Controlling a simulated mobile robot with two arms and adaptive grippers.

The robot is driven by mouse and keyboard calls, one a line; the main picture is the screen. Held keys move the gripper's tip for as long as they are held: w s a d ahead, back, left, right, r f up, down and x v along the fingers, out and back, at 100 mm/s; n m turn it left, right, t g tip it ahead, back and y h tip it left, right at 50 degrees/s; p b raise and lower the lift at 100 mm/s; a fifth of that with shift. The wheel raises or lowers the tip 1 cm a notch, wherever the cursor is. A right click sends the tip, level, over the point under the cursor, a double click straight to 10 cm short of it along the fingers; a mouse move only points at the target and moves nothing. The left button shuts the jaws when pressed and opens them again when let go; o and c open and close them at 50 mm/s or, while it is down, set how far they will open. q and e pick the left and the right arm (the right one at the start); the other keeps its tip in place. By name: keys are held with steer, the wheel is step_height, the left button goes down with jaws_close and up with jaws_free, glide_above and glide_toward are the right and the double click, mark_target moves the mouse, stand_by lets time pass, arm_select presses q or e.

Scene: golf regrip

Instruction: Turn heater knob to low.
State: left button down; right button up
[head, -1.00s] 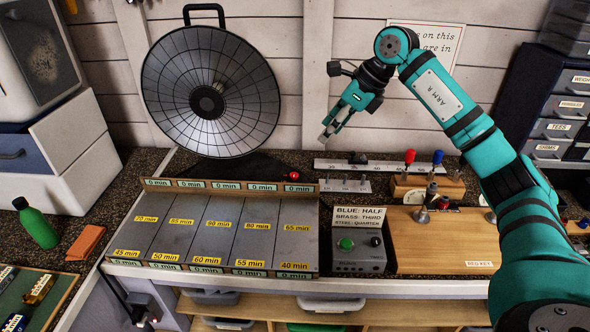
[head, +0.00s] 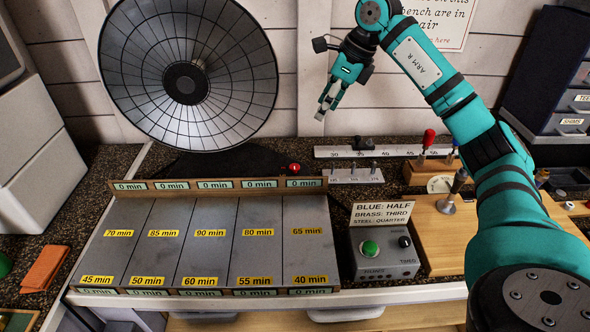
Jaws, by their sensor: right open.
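The heater (head: 228,85) is a large round dish with a wire grid and a dark hub, standing at the back of the bench. A small red knob (head: 294,168) sits at the right end of its dark base (head: 225,162). Its markings are too small to read. My right gripper (head: 322,108) is open and empty, in the air to the right of the dish, above and a little right of the red knob, apart from both. My left gripper does not show.
A sectioned tray (head: 210,240) with minute labels lies in front of the heater. A grey box (head: 386,262) with a green button stands right of it. A ruler strip (head: 400,151) and a wooden tool block (head: 420,172) lie behind. An orange cloth (head: 45,268) lies left.

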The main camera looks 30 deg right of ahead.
step_height(320, 180, down, 3)
steer(key=b, duration=0.1)
steer(key=p, duration=0.3)
glide_toward(295, 166)
steer(key=x, duration=0.7)
steer(key=shift+w+a, duration=0.1)
steer(key=shift+w, duration=0.05)
steer(key=shift+w+f, duration=0.15)
steer(key=shift+f, duration=0.4)
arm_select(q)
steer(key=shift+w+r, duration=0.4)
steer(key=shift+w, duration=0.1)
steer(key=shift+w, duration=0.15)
arm_select(e)
jaws_close()
